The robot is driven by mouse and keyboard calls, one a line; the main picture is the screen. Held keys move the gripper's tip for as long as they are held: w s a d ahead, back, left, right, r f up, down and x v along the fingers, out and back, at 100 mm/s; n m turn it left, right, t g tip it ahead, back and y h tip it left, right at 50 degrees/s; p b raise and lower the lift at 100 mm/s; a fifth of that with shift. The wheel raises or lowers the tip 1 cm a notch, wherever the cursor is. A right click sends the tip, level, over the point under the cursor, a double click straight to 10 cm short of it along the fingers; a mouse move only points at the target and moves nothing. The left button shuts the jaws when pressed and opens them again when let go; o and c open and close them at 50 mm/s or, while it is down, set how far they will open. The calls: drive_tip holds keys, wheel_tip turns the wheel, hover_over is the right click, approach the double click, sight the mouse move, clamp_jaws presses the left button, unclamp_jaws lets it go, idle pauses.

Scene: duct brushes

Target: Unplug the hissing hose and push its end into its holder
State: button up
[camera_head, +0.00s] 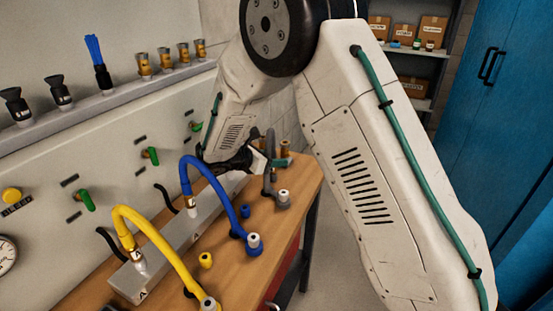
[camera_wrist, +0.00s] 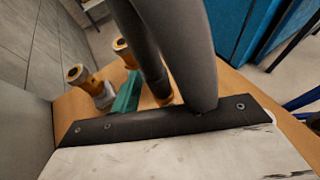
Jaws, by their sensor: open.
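A yellow hose (camera_head: 160,235) and a blue hose (camera_head: 215,185) arch from fittings on the grey manifold (camera_head: 165,255) to bases on the wooden bench. A grey hose (camera_head: 271,155) stands farther back, its manifold end hidden behind my gripper. No picture shows which hose hisses. A small yellow stub (camera_head: 205,260) and a blue stub (camera_head: 245,211), possibly holders, stand on the bench. My gripper (camera_head: 245,160) is open beside the grey hose, behind the blue arch. In the wrist view, thick dark grey shapes (camera_wrist: 185,45) cross close up; I cannot tell hose from finger.
Brass-coloured fittings (camera_wrist: 85,85) and a green piece (camera_wrist: 127,95) stand at the bench's far end. The wall panel has green valve handles (camera_head: 150,155) and a yellow bleed button (camera_head: 12,195). A shelf above holds a blue brush (camera_head: 96,55). Blue cabinets (camera_head: 500,110) stand right.

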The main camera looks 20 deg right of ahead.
drive_tip(key=v, duration=0.6)
drive_tip(key=shift+a, duration=0.25)
drive_tip(key=shift+s+r, duration=0.1)
drive_tip(key=shift+r, duration=0.05)
drive_tip(key=s+d+r+m+g+y, duration=0.25)
drive_tip(key=s+d+r+m, duration=0.3)
drive_tip(key=s, duration=0.35)
drive_tip(key=s+d+r+m+g+y, duration=0.25)
drive_tip(key=s+d+r+m, duration=0.3)
drive_tip(key=s, duration=0.45)
drive_tip(key=s+a+r+m+t+y, duration=0.2)
drive_tip(key=s+m+y, duration=0.5)
drive_tip(key=s, duration=1.2)
drive_tip(key=shift+a+m+y, duration=0.2)
drive_tip(key=shift+m+y, duration=0.2)
drive_tip(key=shift+m, duration=1.4)
drive_tip(key=shift+s, duration=0.1)
